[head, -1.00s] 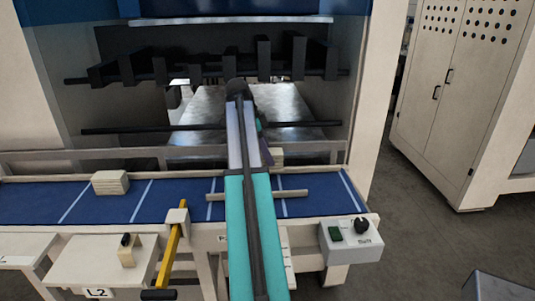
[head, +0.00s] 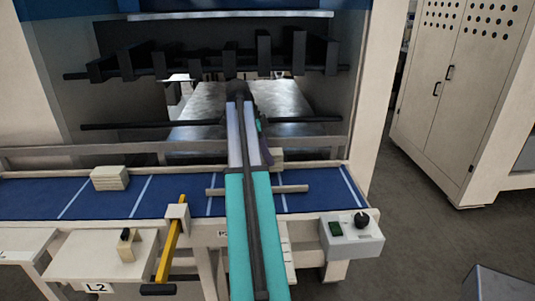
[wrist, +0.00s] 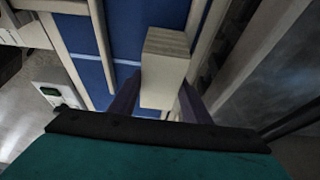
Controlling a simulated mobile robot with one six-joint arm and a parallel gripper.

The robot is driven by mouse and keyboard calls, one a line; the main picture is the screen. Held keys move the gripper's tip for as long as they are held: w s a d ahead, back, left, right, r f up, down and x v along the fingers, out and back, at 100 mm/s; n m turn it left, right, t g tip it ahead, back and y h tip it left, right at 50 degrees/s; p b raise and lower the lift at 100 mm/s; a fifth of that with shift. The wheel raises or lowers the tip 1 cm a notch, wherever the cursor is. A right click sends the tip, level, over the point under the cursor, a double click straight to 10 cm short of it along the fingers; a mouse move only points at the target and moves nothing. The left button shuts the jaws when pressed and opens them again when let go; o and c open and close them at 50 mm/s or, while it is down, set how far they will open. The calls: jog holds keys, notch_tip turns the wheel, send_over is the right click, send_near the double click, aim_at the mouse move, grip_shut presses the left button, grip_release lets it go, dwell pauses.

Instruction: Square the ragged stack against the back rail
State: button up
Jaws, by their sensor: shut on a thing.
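A pale, layered stack (wrist: 163,80) sits between the two dark purple fingers of my gripper (wrist: 158,98) in the wrist view, and the gripper is shut on it. Fine layer lines show on the stack's far face. The stack is over the blue belt, close to the pale back rail (wrist: 199,22); I cannot tell whether they touch. In the head view the back rail (head: 60,155) runs along the belt's far side. There my arm hides most of the gripper, and only a pale bit of the stack (head: 278,154) shows to its right.
Another pale stack (head: 109,178) lies on the blue belt (head: 172,195) at left. A yellow-handled lever (head: 170,240) and a control box (head: 350,236) are at the front edge. Black bars with blocks (head: 210,68) hang in the machine opening. The left belt is otherwise clear.

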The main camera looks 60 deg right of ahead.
jog(key=shift+f+b, duration=0.55)
jog(key=shift+f, duration=0.95)
jog(key=shift+s+a+f, duration=0.1)
jog(key=shift+s+a, duration=0.35)
jog(key=shift+a, duration=0.2)
dwell(1.6)
jog(key=o, duration=1.2)
jog(key=v, duration=0.9)
jog(key=shift+s+b, duration=0.1)
jog(key=shift+b, duration=0.3)
jog(key=shift+p+v, duration=2.4)
jog(key=shift+d, duration=0.1)
